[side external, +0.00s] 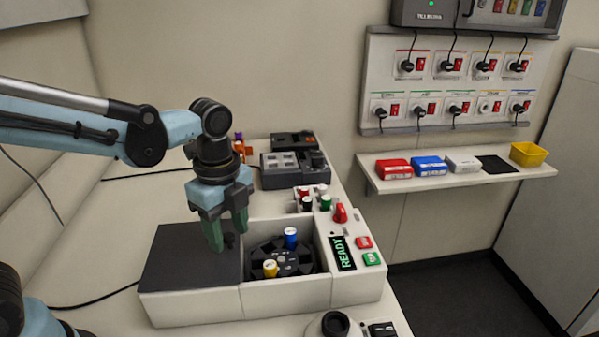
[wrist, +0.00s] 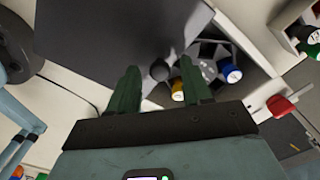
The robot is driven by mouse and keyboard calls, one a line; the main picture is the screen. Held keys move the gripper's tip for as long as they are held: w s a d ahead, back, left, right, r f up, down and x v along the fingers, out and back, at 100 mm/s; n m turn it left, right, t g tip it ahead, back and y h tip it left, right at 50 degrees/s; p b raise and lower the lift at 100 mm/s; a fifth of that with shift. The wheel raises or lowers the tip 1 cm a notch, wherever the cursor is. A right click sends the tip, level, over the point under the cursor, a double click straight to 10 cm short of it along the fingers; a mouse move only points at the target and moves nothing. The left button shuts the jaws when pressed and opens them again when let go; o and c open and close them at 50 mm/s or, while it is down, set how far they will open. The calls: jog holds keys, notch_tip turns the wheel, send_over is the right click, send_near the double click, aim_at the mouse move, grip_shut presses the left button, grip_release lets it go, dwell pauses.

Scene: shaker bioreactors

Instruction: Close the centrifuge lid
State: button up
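The white centrifuge (side external: 190,309) stands on the bench, its chamber uncovered. Its dark flat lid (side external: 185,262) lies to the left of the chamber; it also shows in the wrist view (wrist: 95,35). A small black knob (side external: 228,241) rises near the lid's right edge. In the chamber, a black rotor (side external: 291,263) holds a blue-capped tube (side external: 290,237) and a yellow-capped tube (side external: 271,268). My gripper (side external: 229,240) points down at the knob with green fingers open. In the wrist view the knob (wrist: 160,70) appears between the fingertips, with a gap on each side.
The panel right of the chamber has a READY display (side external: 342,253), a red switch (side external: 340,213), and red and green buttons. Several capped tubes (side external: 307,201) stand behind the chamber. A dark device (side external: 290,168) sits farther back. A wall shelf (side external: 460,180) is at right.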

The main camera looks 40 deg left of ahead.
grip_shut()
jog(key=w+d, duration=1.1)
dwell(0.3)
jog(key=shift+d, duration=0.15)
jog(key=shift+o, duration=0.4)
grip_release()
notch_tip(320, 180, up, 12)
dwell(0.4)
